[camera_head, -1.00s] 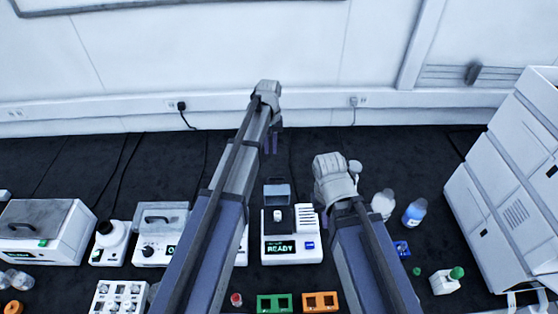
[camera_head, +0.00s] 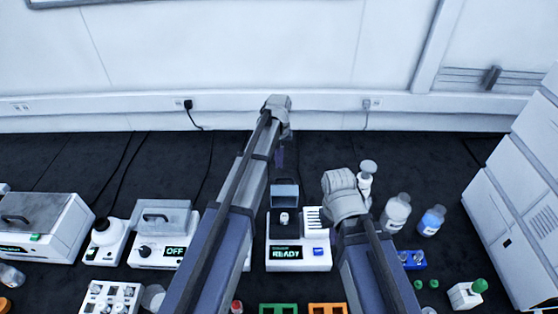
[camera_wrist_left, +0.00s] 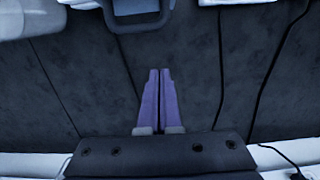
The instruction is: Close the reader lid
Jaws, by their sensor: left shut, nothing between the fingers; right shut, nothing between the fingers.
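The reader (camera_head: 292,262) is a white box with a lit READY display, near the middle of the head view. Its grey-framed lid (camera_head: 285,192) stands raised at the back. My left gripper (camera_head: 280,158) is behind the lid, apart from it, with its purple fingers shut and empty. In the left wrist view, the shut fingers (camera_wrist_left: 160,98) point toward the lid's frame (camera_wrist_left: 143,22) at the top edge, with a gap of dark bench between. My right gripper (camera_head: 346,195) is right of the reader, shut; its fingertips are mostly hidden by its wrist.
A device reading OFF (camera_head: 163,240) stands left of the reader, partly behind my left arm. Bottles (camera_head: 397,213) stand right of my right gripper. Green (camera_head: 277,309) and orange (camera_head: 327,309) racks lie in front. The dark bench behind the reader is clear except for cables.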

